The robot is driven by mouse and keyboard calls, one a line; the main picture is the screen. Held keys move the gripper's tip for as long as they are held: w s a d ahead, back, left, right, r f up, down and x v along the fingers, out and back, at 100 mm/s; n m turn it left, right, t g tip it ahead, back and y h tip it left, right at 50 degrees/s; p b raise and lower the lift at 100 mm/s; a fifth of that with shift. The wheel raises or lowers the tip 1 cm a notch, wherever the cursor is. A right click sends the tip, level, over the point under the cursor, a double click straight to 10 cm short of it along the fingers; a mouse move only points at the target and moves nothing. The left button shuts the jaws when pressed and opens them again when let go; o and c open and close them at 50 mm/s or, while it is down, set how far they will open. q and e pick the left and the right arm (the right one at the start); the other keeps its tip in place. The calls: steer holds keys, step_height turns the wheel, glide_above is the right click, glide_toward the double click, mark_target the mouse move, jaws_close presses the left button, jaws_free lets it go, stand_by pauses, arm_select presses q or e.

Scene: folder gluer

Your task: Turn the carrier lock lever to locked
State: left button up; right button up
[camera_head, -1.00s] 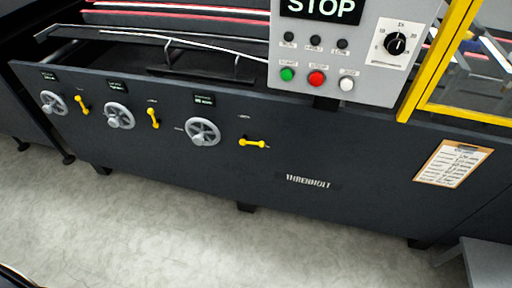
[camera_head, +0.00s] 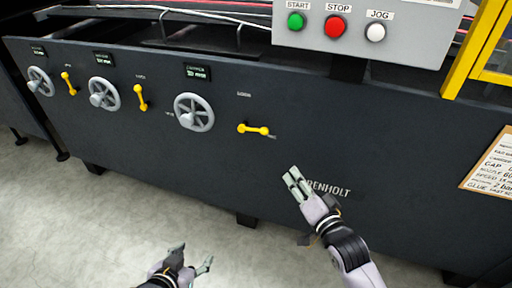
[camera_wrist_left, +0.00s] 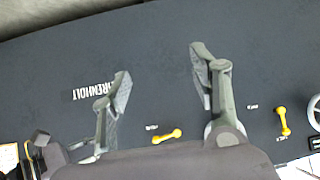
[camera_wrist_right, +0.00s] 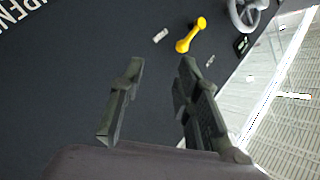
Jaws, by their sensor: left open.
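Three yellow levers sit on the dark machine front. In the head view, the rightmost lever (camera_head: 253,129) lies about horizontal, right of the largest handwheel. The middle lever (camera_head: 141,97) and the left lever (camera_head: 68,83) stand nearly upright. The small labels beside them are too blurred to read surely. My right gripper (camera_head: 292,177) is open and empty, below and right of the horizontal lever, apart from it. A yellow lever (camera_wrist_right: 190,35) shows beyond its fingers in the right wrist view. My left gripper (camera_head: 193,256) is open and empty, low in front of the panel.
Handwheels (camera_head: 194,112) stand beside the levers. A grey control box (camera_head: 365,35) with START, STOP and JOG buttons overhangs at the top right, by a yellow frame (camera_head: 470,60). A paper sheet (camera_head: 490,170) hangs at the right. The floor in front looks clear.

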step_height(320, 180, up, 3)
steer(key=a+y, duration=0.1)
steer(key=b, duration=0.3)
glide_toward(266, 134)
steer(key=w, duration=0.2)
steer(key=shift+t, duration=0.3)
steer(key=b+x, duration=0.1)
steer(key=x, duration=0.2)
steer(key=b+x, duration=0.1)
steer(key=x, duration=0.3)
steer(key=shift+a+f, duration=0.25)
steer(key=shift+a, duration=0.25)
arm_select(q)
steer(key=w+d+r+t+h, duration=0.1)
steer(key=w+r+t+h, duration=0.1)
steer(key=r+t, duration=0.4)
steer(key=w+d+r+t+h, duration=0.1)
steer(key=r+t, duration=0.6)
steer(key=r, duration=0.9)
steer(key=shift+w+d+h, duration=0.35)
steer(key=shift+d+h, duration=0.15)
steer(key=shift+d, duration=0.3)
arm_select(e)
steer(key=shift+w+a, duration=0.15)
steer(key=shift+w, duration=0.2)
steer(key=shift+c, duration=0.2)
jaws_close()
